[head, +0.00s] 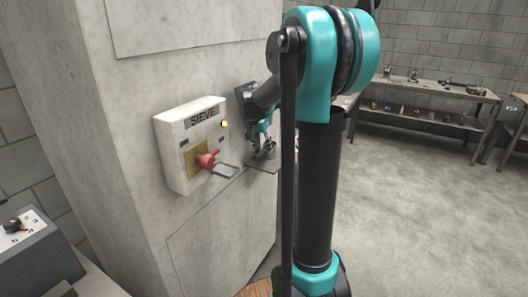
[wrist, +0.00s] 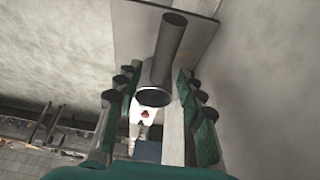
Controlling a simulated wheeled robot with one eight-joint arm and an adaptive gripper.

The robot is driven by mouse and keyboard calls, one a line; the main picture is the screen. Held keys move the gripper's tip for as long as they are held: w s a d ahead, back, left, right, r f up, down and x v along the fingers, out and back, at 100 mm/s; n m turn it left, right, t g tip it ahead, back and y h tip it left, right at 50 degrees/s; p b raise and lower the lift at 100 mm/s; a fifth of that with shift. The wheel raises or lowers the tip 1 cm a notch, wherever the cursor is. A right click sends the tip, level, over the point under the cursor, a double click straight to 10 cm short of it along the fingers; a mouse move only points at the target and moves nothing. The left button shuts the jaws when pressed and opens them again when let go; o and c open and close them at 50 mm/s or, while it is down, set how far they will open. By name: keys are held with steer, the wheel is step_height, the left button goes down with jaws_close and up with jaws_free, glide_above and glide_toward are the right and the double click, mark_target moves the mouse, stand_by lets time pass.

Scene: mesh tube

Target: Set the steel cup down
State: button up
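My gripper (wrist: 157,85) shows in the wrist view with its two green and dark fingers spread apart. A grey metal cylinder with a round, rimmed end, apparently the steel cup (wrist: 167,50), lies between the fingers in the picture. Narrow gaps show on both sides of it, and I see no clear contact. Beyond it is a flat grey plate (wrist: 130,35). In the head view my gripper (head: 264,146) is at the concrete pillar, just above the small plate (head: 264,166). The cup is too small and dark to make out there.
A white box marked SIEVE (head: 172,150), with a red lever (head: 207,160) and a yellow light, is on the pillar left of my gripper. A grey control box (head: 35,250) stands lower left. A workbench (head: 425,88) is at the back. Floor at the right is clear.

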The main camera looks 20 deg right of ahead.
steer(key=v, duration=0.9)
steer(key=s+a+f+n+y, duration=0.1)
steer(key=s+f+n, duration=0.3)
steer(key=s+f, duration=0.7)
steer(key=s+a+f+n+t+y, duration=0.1)
steer(key=s+f+n, duration=0.4)
steer(key=s+f, duration=0.7)
steer(key=s+a+y, duration=0.1)
steer(key=s+a, duration=0.1)
steer(key=s, duration=0.1)
steer(key=shift+s, duration=0.4)
steer(key=shift+c, duration=0.6)
